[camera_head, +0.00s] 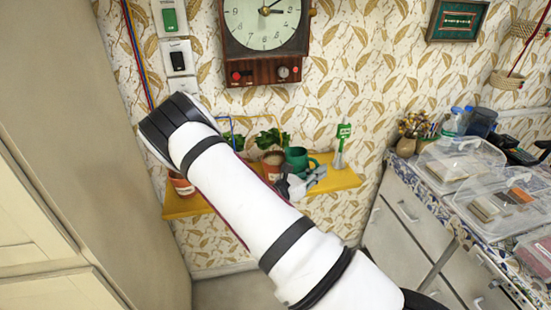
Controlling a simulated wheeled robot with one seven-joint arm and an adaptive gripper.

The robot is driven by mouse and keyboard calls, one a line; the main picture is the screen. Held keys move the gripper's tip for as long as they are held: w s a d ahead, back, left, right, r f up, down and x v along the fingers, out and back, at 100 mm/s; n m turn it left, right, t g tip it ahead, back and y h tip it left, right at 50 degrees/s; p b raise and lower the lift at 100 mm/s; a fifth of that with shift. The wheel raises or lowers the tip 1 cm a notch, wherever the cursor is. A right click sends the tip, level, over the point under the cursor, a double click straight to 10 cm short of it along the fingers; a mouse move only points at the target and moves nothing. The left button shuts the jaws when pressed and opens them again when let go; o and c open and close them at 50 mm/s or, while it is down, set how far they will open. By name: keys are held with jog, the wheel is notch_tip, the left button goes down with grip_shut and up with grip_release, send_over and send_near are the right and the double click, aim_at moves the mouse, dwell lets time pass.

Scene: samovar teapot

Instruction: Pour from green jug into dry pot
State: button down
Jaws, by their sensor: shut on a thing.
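A green jug (297,157) shows in the head view at the yellow wall shelf (345,180). My gripper (314,176) is just below and in front of the jug, shut on it; the exact grip is small and partly hidden. A terracotta pot (272,159) with a pale brown top is just left of the jug. Another orange-red pot (181,186) is at the shelf's left end, partly covered by my arm. I cannot tell from the picture which pot is dry. Whether the jug touches the shelf is unclear.
Leafy green plants (272,138) show behind the pots. A white and green spray bottle (341,145) stands right of the jug. A clock (263,25) hangs above. A cluttered cabinet (400,235) stands right, a tall beige cabinet (90,130) left.

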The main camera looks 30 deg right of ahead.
aim_at(306, 156)
jog(key=w+r+n, duration=0.1)
jog(key=r, duration=0.1)
jog(key=w+r+n, duration=0.1)
jog(key=r, duration=0.2)
jog(key=w+a+r+n, duration=0.1)
jog(key=r+n, duration=0.1)
jog(key=r, duration=0.1)
jog(key=shift+h+b, duration=0.3)
jog(key=shift+b, duration=0.05)
jog(key=shift+w+a+r+n+b, duration=0.1)
jog(key=shift+w+a+n+b, duration=0.15)
jog(key=shift+w+n+b, duration=0.45)
jog(key=w+n, duration=0.1)
jog(key=n+t+b, duration=0.1)
jog(key=n, duration=0.1)
jog(key=w+a+r+n+b, duration=0.1)
jog(key=shift+w+r+n+t+h, duration=0.1)
jog(key=shift+w+n+t+h, duration=0.2)
jog(key=shift+n, duration=0.1)
jog(key=shift+w+a+n+t+b, duration=0.15)
jog(key=shift+w+n+t+b, duration=0.15)
jog(key=shift+w+n+b, duration=0.5)
jog(key=shift+s, duration=0.35)
jog(key=shift+s+d+r+n, duration=0.1)
jog(key=shift+s+d+n, duration=0.2)
jog(key=shift+s+d, duration=0.25)
